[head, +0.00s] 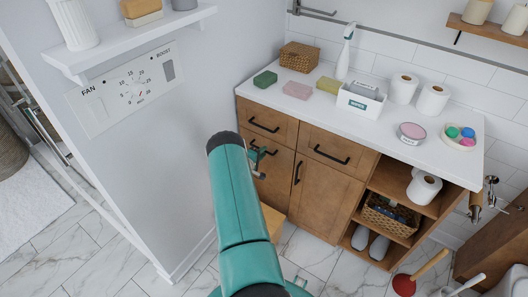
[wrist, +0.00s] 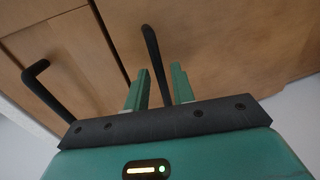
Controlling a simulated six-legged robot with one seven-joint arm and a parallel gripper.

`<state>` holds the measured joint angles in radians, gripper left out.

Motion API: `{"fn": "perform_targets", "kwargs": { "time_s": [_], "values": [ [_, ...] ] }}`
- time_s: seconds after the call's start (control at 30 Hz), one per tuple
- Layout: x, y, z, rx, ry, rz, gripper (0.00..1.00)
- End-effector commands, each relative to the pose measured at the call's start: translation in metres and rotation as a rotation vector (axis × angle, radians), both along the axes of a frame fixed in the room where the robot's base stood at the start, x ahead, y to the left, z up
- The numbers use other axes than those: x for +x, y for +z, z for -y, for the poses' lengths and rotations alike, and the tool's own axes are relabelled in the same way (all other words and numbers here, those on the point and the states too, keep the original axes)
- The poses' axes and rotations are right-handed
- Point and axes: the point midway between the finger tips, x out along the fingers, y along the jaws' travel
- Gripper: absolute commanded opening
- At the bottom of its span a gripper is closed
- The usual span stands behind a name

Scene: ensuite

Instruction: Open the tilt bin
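The wooden cabinet's lower-left front panel (head: 277,189), which looks like the tilt bin, is closed as far as I can see. My teal arm hides part of it. Its black bar handle is by my gripper (head: 258,163) in the head view. In the wrist view, a black handle (wrist: 151,50) runs down between the two green fingers of my gripper (wrist: 162,88). The fingers are apart, one on each side of the handle; I cannot tell whether they touch it.
A second black handle (wrist: 40,88) is on the neighbouring panel in the wrist view. A drawer (head: 268,122) is above, and a door (head: 322,190) is to the right. A white wall (head: 190,130) stands close on the left. A red plunger (head: 404,285) stands on the floor at right.

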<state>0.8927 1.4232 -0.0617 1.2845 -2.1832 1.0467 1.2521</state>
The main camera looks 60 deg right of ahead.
Motion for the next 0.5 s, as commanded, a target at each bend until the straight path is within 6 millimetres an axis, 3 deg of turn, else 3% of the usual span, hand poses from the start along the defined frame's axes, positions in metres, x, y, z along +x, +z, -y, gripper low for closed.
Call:
{"fn": "perform_targets", "kwargs": {
  "time_s": [0.2, 0.47, 0.5],
  "values": [
    [-0.001, -0.004, 0.020, 0.000, 0.003, 0.000, 0.25],
    [-0.001, -0.004, 0.021, 0.000, 0.003, 0.000, 0.25],
    [-0.001, -0.004, 0.021, 0.000, 0.003, 0.000, 0.21]
  ]
}}
